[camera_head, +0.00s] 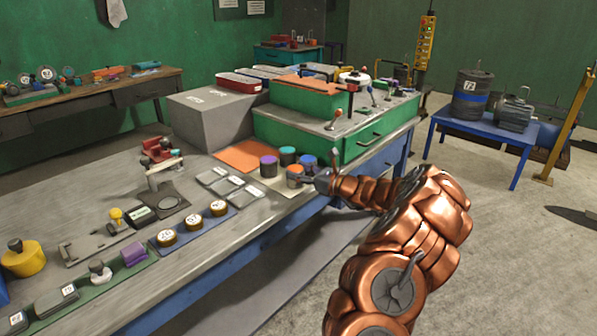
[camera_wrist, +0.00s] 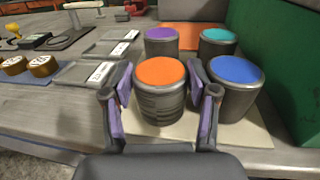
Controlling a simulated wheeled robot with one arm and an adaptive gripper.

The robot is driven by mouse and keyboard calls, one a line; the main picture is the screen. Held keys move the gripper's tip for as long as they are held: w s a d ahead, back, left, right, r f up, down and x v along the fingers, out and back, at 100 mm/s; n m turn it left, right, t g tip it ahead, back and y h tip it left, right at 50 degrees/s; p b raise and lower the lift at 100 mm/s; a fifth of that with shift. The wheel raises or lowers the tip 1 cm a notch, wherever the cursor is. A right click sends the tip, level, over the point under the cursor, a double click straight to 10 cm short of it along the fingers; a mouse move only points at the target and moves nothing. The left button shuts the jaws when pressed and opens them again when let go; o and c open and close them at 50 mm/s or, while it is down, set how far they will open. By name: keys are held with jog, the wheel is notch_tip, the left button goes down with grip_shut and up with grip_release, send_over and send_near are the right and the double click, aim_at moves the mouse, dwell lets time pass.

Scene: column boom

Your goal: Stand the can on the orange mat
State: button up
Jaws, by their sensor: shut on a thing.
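A dark ribbed can with an orange top (camera_wrist: 160,98) stands upright between the fingers of my gripper (camera_wrist: 161,100) in the wrist view. My gripper is shut on it. In the head view the orange-topped can (camera_head: 294,171) is at the bench's front edge, with my gripper (camera_head: 308,183) at its right side. The orange mat (camera_head: 237,157) lies flat behind and left of the cans. In the wrist view part of the mat (camera_wrist: 188,37) shows behind them, partly hidden.
Cans with purple (camera_wrist: 159,40), teal (camera_wrist: 217,42) and blue (camera_wrist: 234,90) tops stand close by; the blue one is just right of my gripper. They share a pale pad (camera_wrist: 256,134). A green cabinet (camera_head: 283,127) rises beyond the cans. Flat grey plates (camera_head: 229,186) lie left.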

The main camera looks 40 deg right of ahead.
jog(key=o, duration=1.1)
jog(key=shift+o, duration=0.2)
jog(key=shift+r, duration=0.1)
jog(key=v, duration=1.2)
jog(key=shift+b, duration=0.45)
jog(key=shift+a, duration=0.1)
